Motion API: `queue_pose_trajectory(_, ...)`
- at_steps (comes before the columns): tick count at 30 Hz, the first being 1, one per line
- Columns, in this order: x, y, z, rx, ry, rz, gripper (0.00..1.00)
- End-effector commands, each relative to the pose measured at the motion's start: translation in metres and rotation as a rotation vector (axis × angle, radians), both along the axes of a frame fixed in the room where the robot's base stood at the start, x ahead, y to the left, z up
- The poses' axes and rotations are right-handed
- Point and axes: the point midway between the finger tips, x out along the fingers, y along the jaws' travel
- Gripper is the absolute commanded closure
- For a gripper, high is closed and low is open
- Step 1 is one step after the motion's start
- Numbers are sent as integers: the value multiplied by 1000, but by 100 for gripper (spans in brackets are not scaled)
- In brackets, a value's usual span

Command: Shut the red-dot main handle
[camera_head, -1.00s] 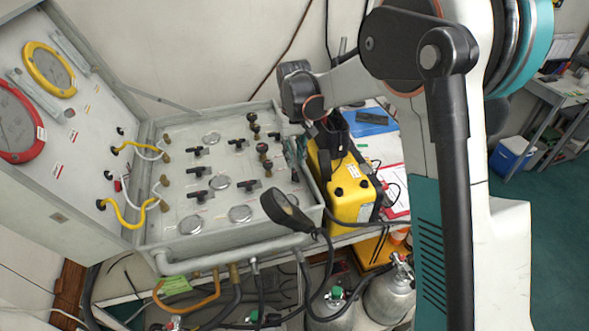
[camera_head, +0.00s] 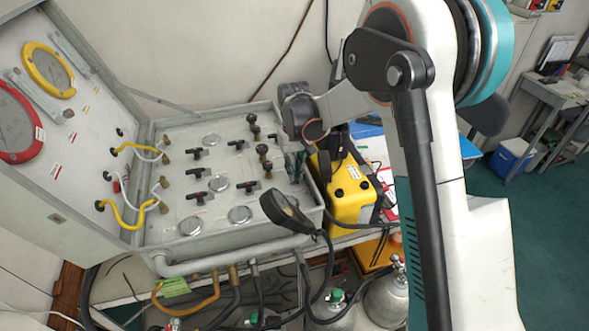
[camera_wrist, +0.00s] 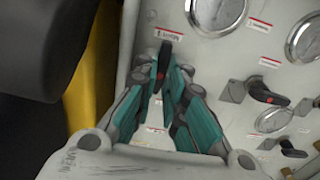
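A black handle (camera_wrist: 166,55) with a red dot stands at the left edge of the grey panel in the wrist view, below a red-lettered label. My gripper (camera_wrist: 167,72) has teal fingers on either side of its line, with a narrow gap between the tips. I cannot tell whether the fingers touch the handle. In the head view my gripper (camera_head: 295,166) is low over the right side of the panel (camera_head: 160,240), and my wrist and fingers hide this handle. Another black handle with a red mark (camera_wrist: 265,94) is to the right in the wrist view.
Several gauges (camera_wrist: 216,12) and black valve handles (camera_head: 196,197) crowd the panel. A yellow case (camera_head: 350,200) stands close on its right. A black hand-held piece on a cable (camera_head: 285,212) hangs at the front right corner. Hoses and cylinders (camera_head: 385,300) are below.

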Motion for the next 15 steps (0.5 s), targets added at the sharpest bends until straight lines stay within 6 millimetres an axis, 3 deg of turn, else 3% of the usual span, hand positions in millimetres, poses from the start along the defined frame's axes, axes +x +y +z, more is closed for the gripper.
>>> queue_pose_trajectory(8, 0, 0, 0, 0, 0, -42, 100)
queue_pose_trajectory(15, 0, 0, -1, 0, 0, -183, 100)
